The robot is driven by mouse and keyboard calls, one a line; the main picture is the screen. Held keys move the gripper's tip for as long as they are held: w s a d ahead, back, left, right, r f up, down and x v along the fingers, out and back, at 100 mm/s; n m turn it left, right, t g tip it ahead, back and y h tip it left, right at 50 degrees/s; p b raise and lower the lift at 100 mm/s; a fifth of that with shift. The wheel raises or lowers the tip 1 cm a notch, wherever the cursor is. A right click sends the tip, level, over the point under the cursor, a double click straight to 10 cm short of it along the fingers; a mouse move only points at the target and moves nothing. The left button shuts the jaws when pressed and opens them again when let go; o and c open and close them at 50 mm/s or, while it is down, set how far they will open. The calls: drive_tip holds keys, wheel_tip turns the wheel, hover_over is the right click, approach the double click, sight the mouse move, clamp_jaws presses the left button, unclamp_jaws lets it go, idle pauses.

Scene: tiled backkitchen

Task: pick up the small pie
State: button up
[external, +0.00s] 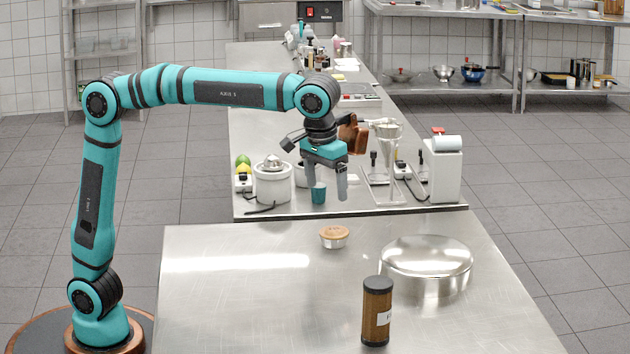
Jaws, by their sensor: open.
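The small pie (334,232) has a round tan-brown top above a silvery cup-like side. It sits upright on the near steel table, close to its far edge. My gripper (327,190) points down with its two grey fingers apart and nothing between them. In the picture it is above the pie, and the fingertips are apart from it. The exact depth between the fingers and the pie cannot be told from this single view.
On the near table (230,305), a brown jar with a black lid (376,312) and a shiny silver domed dish (426,262) stand right of the pie. The near table's left is clear.

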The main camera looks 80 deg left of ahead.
hover_over(334, 229)
drive_tip(key=s, duration=0.1)
drive_tip(key=f, duration=0.7)
drive_tip(key=shift+s+d, duration=0.15)
drive_tip(key=shift+d, duration=0.25)
drive_tip(key=shift+w+a+f, duration=0.1)
drive_tip(key=shift+w+f, duration=0.1)
drive_tip(key=shift+f, duration=0.7)
drive_tip(key=shift+w+a+f, duration=0.1)
drive_tip(key=shift+w+f, duration=0.1)
drive_tip(key=shift+f, duration=0.65)
drive_tip(key=shift+w+a+f, duration=0.1)
drive_tip(key=shift+w+f, duration=0.1)
drive_tip(key=shift+f, duration=0.7)
drive_tip(key=c, duration=0.6)
